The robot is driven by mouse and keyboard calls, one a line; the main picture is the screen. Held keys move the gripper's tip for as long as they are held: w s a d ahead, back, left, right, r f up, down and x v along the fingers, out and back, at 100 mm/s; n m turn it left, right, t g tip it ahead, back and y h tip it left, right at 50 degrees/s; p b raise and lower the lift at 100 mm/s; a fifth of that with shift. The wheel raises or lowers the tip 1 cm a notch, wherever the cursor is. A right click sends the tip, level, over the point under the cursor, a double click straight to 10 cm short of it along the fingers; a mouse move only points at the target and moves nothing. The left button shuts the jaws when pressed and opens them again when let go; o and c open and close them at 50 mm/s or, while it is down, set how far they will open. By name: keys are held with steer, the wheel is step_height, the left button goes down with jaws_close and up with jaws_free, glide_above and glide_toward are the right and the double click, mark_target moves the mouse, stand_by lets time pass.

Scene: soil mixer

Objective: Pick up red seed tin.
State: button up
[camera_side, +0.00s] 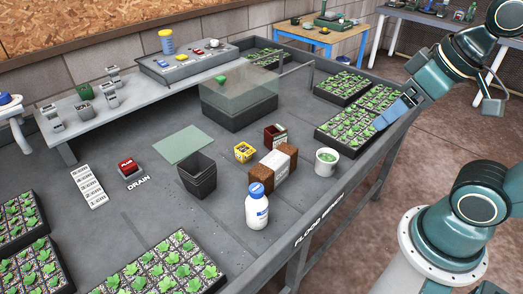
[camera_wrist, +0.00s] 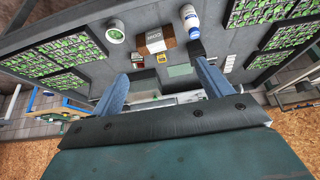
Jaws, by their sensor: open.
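The red seed tin (camera_side: 275,136) is a small dark-red box with a pale label. In the side view it stands on the grey bench, behind the brown wrapped block and right of a yellow tin (camera_side: 244,152). In the wrist view the red tin (camera_wrist: 137,58) is small and far off, left of the yellow tin (camera_wrist: 161,58). My gripper (camera_side: 382,121) is at the right in the side view, above the seedling trays and well apart from the tin. Its blue fingers (camera_wrist: 161,72) are spread wide with nothing between them.
Around the tin stand the brown wrapped block (camera_side: 273,170), white mug (camera_side: 326,161), white bottle (camera_side: 257,206), black pot (camera_side: 197,175) and a clear-lidded box (camera_side: 238,106). Seedling trays (camera_side: 345,86) line the bench's far right. The bench's front middle has bare room.

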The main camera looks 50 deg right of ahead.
steer(key=shift+w+r, duration=0.1)
steer(key=w+d+r+n+g, duration=0.15)
steer(key=w+r+n, duration=0.25)
steer(key=w, duration=0.9)
steer(key=n+g, duration=0.3)
steer(key=n, duration=0.5)
glide_above(275, 137)
steer(key=s+a, duration=0.2)
steer(key=s, duration=0.1)
step_height(275, 137, down, 14)
steer(key=w+d+f+n, duration=0.1)
steer(key=w+d+f, duration=0.1)
steer(key=f, duration=0.5)
steer(key=w+d+f+n+g, duration=0.1)
steer(key=w+d+f+n, duration=0.1)
steer(key=f, duration=0.6)
steer(key=shift+w+d+n, duration=0.3)
steer(key=shift+w+d, duration=0.4)
steer(key=shift+w, duration=0.05)
step_height(275, 137, down, 8)
steer(key=shift+f, duration=0.2)
